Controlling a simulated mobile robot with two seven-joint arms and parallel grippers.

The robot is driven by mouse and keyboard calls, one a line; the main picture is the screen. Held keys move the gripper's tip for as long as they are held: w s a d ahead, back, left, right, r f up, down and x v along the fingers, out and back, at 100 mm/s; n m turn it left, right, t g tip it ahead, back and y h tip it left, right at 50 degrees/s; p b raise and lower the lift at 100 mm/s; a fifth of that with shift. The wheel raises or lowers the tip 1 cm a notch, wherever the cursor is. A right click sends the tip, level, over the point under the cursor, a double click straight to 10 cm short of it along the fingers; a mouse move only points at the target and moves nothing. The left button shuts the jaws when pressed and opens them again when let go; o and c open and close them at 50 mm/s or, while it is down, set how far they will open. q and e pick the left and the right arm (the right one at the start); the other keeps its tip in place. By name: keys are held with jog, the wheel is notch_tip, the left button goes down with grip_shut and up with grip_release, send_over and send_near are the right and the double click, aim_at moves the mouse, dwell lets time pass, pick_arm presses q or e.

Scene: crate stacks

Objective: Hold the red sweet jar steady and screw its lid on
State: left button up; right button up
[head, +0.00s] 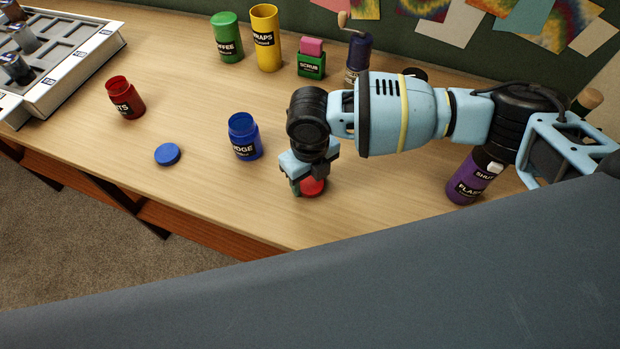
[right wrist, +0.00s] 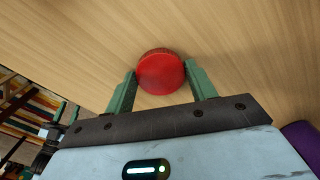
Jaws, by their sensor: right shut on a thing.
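The red sweet jar (head: 125,98) stands upright and open on the left part of the table, its label ending in "TS". The red lid (head: 314,187) is at my right gripper (head: 311,186), well to the right of the jar. In the right wrist view the round red lid (right wrist: 160,72) sits between the two green fingers of the right gripper (right wrist: 160,84), which is shut on it. It is low over the tabletop; I cannot tell whether it still touches the wood.
A blue jar (head: 244,137) stands open between the red jar and my right gripper, its blue lid (head: 167,154) lying in front. A green container (head: 227,38), a yellow one (head: 266,39) and a scrub block (head: 311,60) stand behind. A purple bottle (head: 470,181) stands right. A compartment tray (head: 75,60) is far left.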

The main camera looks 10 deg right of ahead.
aim_at(310, 182)
jog(key=shift+r, duration=0.1)
